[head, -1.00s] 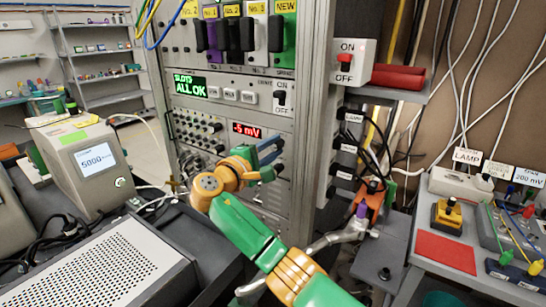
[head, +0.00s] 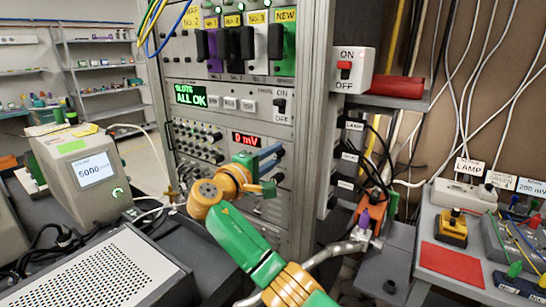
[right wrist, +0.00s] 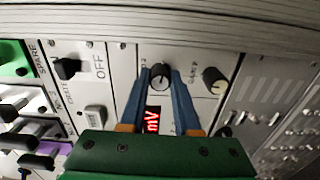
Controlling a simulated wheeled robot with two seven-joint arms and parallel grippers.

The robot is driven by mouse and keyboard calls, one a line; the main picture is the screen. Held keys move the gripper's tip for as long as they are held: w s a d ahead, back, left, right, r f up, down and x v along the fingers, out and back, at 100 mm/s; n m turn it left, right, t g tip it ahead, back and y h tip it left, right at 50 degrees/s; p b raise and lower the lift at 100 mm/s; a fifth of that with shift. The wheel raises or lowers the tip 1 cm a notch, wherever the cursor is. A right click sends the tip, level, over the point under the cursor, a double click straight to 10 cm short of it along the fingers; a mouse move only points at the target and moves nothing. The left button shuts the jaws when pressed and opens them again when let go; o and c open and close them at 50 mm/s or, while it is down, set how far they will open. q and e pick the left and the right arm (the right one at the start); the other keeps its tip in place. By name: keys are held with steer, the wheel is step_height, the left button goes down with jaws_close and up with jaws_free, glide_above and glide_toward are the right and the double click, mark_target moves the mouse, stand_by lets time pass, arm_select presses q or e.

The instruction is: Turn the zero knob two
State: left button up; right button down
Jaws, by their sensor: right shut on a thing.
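The right gripper (head: 278,154) reaches the front panel of the rack in the head view, beside a red display (head: 246,139) that reads 0 mV. In the right wrist view its two blue fingers (right wrist: 161,75) are shut on a small dark round knob (right wrist: 160,69), the zero knob, with a pale mark on its cap. Its label is partly covered by a finger. The red display (right wrist: 152,121) shows "mV" between the fingers. My left gripper is not in view.
A second knob (right wrist: 215,80) sits close beside the right finger. An ON/OFF switch (head: 280,104) is above the display, and rows of small knobs (head: 200,140) lie to its left. A grey perforated box (head: 100,272) stands at front left.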

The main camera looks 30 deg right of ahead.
steer(key=c, duration=0.9)
jaws_free()
steer(key=shift+f, duration=0.2)
steer(key=shift+s+a+r, duration=0.1)
steer(key=b+v, duration=0.2)
steer(key=v, duration=0.5)
steer(key=shift+a, duration=0.1)
